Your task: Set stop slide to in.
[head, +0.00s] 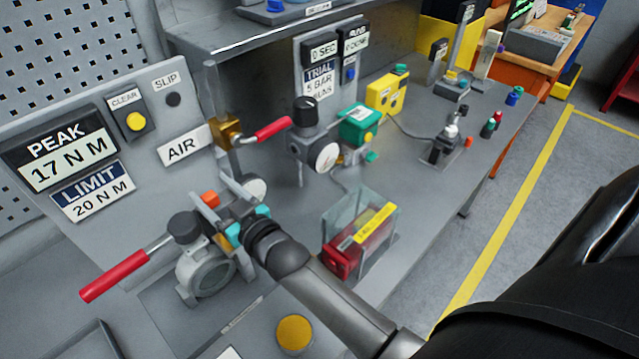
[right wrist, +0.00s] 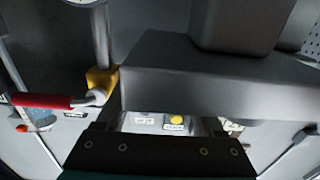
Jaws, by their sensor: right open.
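The valve actuator (head: 205,270) stands on the bench at the left in the head view, with a long red-handled lever (head: 115,276) reaching left. A small orange block (head: 209,198) shows at its top; it may be the stop slide, but I cannot tell its setting. My right gripper (head: 222,203) is open at the actuator's top, its fingers close around or beside the orange block. Contact cannot be told. In the right wrist view a large grey block (right wrist: 210,80) fills the space ahead of my gripper and hides much. My left gripper is not in view.
A brass valve with a red handle (head: 272,130) stands just behind my right gripper; its handle also shows in the right wrist view (right wrist: 42,100). A clear box with a red block (head: 345,258) is to the right. A yellow button (head: 295,333) is in front.

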